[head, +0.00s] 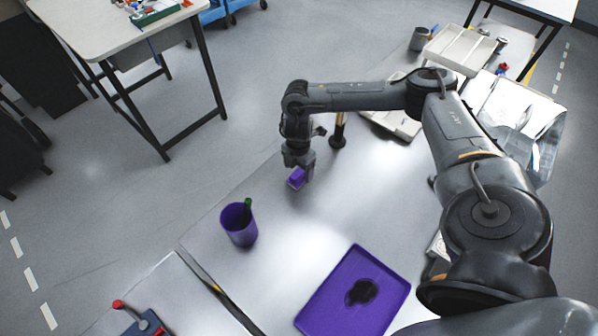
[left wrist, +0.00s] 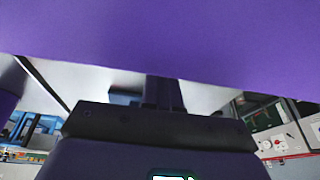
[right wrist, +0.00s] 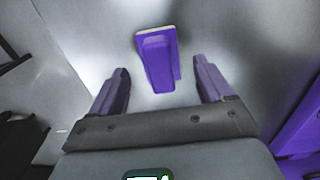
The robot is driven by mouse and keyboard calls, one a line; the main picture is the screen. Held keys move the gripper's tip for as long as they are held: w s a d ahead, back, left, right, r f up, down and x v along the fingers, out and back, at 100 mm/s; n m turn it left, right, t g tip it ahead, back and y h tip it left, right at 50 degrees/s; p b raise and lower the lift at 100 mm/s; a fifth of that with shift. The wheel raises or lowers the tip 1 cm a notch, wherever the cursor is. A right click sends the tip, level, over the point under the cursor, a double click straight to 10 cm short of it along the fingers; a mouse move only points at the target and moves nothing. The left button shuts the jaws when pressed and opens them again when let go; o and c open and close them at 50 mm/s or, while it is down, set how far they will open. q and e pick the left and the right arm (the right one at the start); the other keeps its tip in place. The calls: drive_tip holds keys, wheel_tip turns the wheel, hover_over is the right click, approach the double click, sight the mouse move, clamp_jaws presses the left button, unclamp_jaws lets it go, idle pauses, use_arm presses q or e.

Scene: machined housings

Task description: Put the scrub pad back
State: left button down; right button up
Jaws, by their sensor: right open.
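The scrub pad (head: 296,178) is a small purple block, directly below my right gripper (head: 299,165) in the head view. In the right wrist view the pad (right wrist: 158,62) has a raised purple grip and a pale edge and rests on the grey table. It sits between and just beyond the open fingers of my right gripper (right wrist: 162,88), clear of both. The purple tray (head: 338,300) with a dark patch is at the bottom of the head view. My left gripper (left wrist: 165,92) shows only in its wrist view, fingers close together against a broad purple sheet, apparently the tray (left wrist: 160,40).
A purple cup (head: 238,226) with a dark green handle inside stands left of the pad. A black post (head: 339,132) stands behind the right gripper. Pale bins (head: 460,48) and a shiny clear box (head: 515,110) are at the far right. The table between cup and tray is clear.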

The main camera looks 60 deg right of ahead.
sight(299, 172)
wheel_tip(299, 172, up, 8)
drive_tip(key=shift+f+p, duration=0.1)
drive_tip(key=shift+p, duration=1.15)
drive_tip(key=shift+r+p, duration=0.4)
drive_tip(key=shift+r, duration=0.2)
